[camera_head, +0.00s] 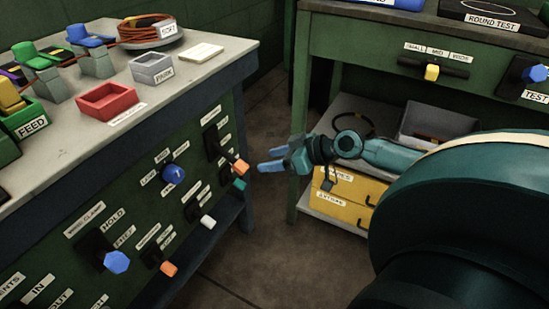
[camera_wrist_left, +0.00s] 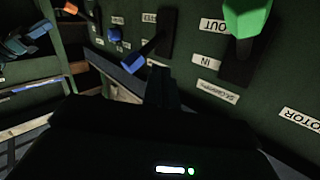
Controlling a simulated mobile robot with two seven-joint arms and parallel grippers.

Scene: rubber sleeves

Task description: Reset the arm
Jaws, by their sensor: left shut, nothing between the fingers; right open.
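My right gripper (camera_head: 270,159) is open and empty in the head view. Its pale blue fingers point left, over the gap between the two benches, near the orange-tipped lever (camera_head: 241,166) on the left bench's panel. I cannot tell if they are touching. My left gripper (camera_wrist_left: 163,88) shows only in the left wrist view, as dark shut fingers with nothing between them. It is in front of the green panel, below and left of a green-tipped lever (camera_wrist_left: 246,16) by the OUT and IN labels. A blue-tipped lever (camera_wrist_left: 133,63) is left of the fingers.
The left bench (camera_head: 225,52) holds a red tray (camera_head: 107,102), a grey tray (camera_head: 152,68) and a coiled orange cable (camera_head: 146,28). Its panel has several levers, including a blue-tipped one (camera_head: 116,262). The right bench has yellow drawers (camera_head: 345,200) below. Floor (camera_head: 285,255) between them is clear.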

